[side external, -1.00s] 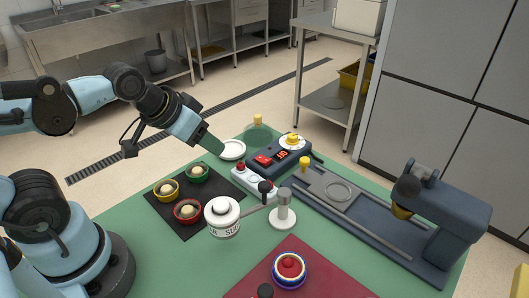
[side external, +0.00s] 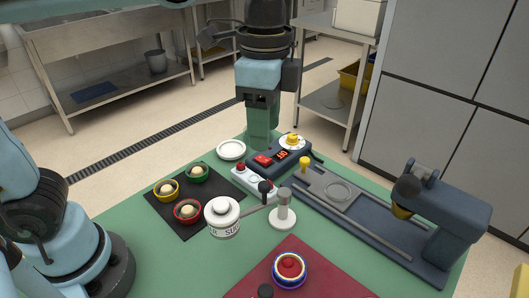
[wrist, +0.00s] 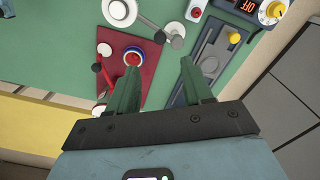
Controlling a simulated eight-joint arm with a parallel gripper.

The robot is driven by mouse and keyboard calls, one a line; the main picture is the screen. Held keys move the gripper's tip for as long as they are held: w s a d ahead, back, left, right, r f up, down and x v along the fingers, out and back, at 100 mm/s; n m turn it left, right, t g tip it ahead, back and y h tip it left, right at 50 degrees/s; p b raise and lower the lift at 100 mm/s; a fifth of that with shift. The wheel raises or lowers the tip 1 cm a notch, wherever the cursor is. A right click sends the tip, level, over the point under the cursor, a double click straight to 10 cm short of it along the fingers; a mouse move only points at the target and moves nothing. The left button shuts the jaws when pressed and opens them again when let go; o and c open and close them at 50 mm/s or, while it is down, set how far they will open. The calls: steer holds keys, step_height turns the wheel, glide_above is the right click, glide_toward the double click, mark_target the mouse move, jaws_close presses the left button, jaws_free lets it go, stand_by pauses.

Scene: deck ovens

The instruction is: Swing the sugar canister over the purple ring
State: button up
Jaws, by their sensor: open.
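The white sugar canister (side external: 222,218), with dark lettering, hangs on a swing arm (side external: 251,211) from a silver post (side external: 283,209), and a black knob (side external: 265,187) stands by that arm. The canister's round top shows at the upper edge of the wrist view (wrist: 119,10). My gripper (side external: 262,138) is open and empty, pointing down high above the table. Its green fingers are spread apart in the wrist view (wrist: 160,67).
A black mat (side external: 180,226) with red, yellow and green bowls lies left of the canister. A red-button box (side external: 252,180), a timer unit (side external: 275,159) and a dark rail press (side external: 385,222) stand behind and right. The green table's front left is clear.

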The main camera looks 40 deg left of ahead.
mark_target(264, 184)
step_height(264, 184, down, 12)
steer(key=shift+r, duration=0.2)
stand_by(0.4)
jaws_close()
stand_by(0.3)
